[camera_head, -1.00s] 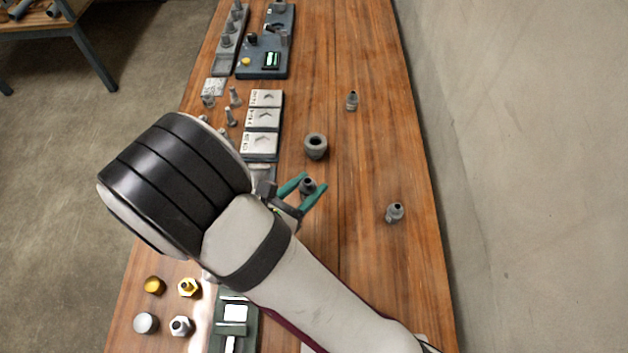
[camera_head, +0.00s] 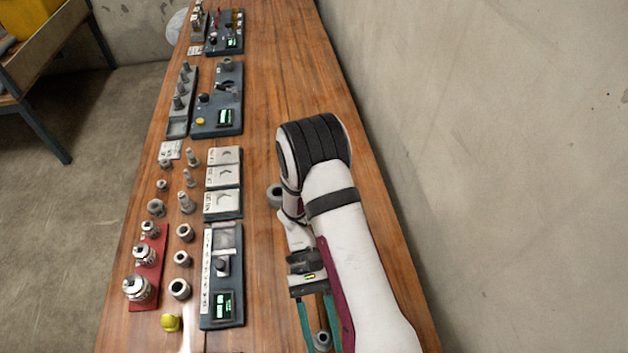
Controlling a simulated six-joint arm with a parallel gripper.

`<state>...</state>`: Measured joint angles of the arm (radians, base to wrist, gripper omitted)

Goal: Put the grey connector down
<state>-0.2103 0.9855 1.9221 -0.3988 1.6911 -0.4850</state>
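My gripper (camera_head: 320,325) is at the bottom of the head view, its two teal fingers pointing toward the lower edge. The grey connector (camera_head: 322,341), a small round fitting with a dark bore, sits between the fingers. The fingertips are at or past the lower frame edge.
A grey ring (camera_head: 274,195) is partly hidden by my arm. Left are a tiled panel (camera_head: 222,202), a display panel (camera_head: 223,270), a red rack (camera_head: 150,270) and several loose fittings. A wall (camera_head: 480,150) stands right.

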